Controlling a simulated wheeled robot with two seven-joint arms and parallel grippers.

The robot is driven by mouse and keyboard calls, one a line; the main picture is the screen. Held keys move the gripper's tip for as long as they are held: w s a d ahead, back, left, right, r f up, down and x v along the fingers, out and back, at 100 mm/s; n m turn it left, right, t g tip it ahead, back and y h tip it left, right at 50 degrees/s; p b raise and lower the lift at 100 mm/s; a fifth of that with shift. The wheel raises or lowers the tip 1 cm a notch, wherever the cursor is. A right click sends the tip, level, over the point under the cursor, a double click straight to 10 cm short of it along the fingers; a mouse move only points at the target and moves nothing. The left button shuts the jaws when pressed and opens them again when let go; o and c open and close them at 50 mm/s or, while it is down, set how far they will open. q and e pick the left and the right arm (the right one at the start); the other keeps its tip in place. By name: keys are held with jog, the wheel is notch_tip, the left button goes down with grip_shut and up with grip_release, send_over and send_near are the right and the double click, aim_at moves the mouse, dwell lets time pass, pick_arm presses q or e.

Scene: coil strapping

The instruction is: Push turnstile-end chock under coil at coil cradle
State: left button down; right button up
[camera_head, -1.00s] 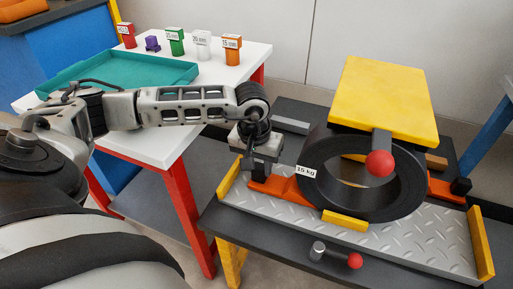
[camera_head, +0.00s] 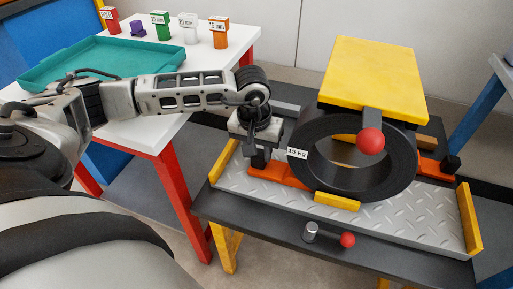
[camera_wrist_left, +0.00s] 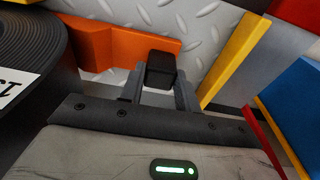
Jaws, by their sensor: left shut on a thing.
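The black coil (camera_head: 305,178), labelled 15 kg, stands upright in a cradle with a tread-plate bed (camera_head: 405,217). An orange chock (camera_head: 285,177) lies on the bed at the coil's left side, its inner end against or close to the coil; contact is hard to tell. My left gripper (camera_head: 257,160) points down at this chock's outer end. In the left wrist view its fingers (camera_wrist_left: 160,88) are shut on the chock's black knob (camera_wrist_left: 161,69), with the orange body (camera_wrist_left: 115,52) beside it. A second orange chock (camera_head: 430,167) with a black knob sits at the coil's right. My right gripper is not in view.
A yellow plate (camera_head: 373,78) sits above the coil, with a red ball (camera_head: 370,141) in front. A lever with a red knob (camera_head: 347,240) is on the front edge. Yellow end walls (camera_head: 469,220) bound the bed. A white table with a teal tray (camera_head: 100,62) stands left.

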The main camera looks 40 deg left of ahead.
pick_arm(q)
jog(key=shift+w+d+r, duration=0.1)
jog(key=shift+d+r, duration=0.05)
jog(key=shift+d, duration=0.05)
jog(key=c, duration=1.1)
grip_release()
jog(key=shift+o, duration=0.9)
jog(key=s+a+r+p, duration=0.1)
jog(key=r+p, duration=0.1)
jog(key=r, duration=0.8)
jog(key=s+a+r+p, duration=0.2)
jog(key=r+p, duration=0.1)
jog(key=r, duration=0.7)
jog(key=shift+r+p, duration=0.3)
jog(key=shift+r, duration=0.05)
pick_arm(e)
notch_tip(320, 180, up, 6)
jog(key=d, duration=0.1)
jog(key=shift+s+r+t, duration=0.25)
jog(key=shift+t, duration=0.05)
